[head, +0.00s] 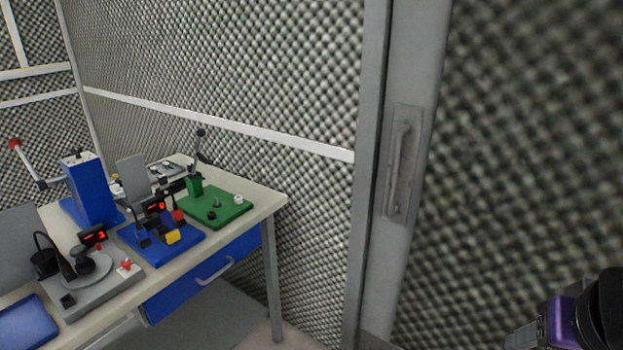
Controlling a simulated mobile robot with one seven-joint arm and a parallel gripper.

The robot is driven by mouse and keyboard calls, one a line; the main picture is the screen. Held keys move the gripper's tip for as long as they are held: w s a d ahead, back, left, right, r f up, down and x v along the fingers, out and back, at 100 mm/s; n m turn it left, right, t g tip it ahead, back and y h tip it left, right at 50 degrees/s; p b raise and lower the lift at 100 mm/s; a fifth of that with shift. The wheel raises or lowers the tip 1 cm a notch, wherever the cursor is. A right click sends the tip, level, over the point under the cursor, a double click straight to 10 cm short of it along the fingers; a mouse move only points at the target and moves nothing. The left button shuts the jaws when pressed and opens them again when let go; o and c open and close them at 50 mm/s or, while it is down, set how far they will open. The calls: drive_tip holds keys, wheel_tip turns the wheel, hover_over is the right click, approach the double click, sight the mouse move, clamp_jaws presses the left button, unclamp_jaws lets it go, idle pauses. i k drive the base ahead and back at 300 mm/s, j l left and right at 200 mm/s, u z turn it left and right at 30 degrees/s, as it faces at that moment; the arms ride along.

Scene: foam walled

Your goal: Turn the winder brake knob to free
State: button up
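The work table (270,202) stands at the left with several small machines on it. A grey machine (115,285) at the near left has a round plate, black spool-like parts, a red-lit display and a red knob (126,265); it may be the winder, but I cannot tell for sure. A blue-based machine (190,247) beside it has a red display, a red part and a yellow part. No brake knob can be made out with certainty, nor its setting.
A tall blue press (90,190) with a red-tipped lever and a green-based lever tool (228,207) are also on the table. A blue drawer (205,278) is below. A grey door frame with a handle (399,165) and foam walls stand at the right.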

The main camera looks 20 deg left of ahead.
sight(127, 263)
drive_tip(key=u, duration=2.4)
drive_tip(key=i+j, duration=0.1)
drive_tip(key=i, duration=0.45)
drive_tip(key=i+j, duration=0.1)
drive_tip(key=i, duration=0.4)
drive_tip(key=j, duration=0.25)
drive_tip(key=k+j, duration=0.4)
drive_tip(key=i+l, duration=0.6)
drive_tip(key=u, duration=0.05)
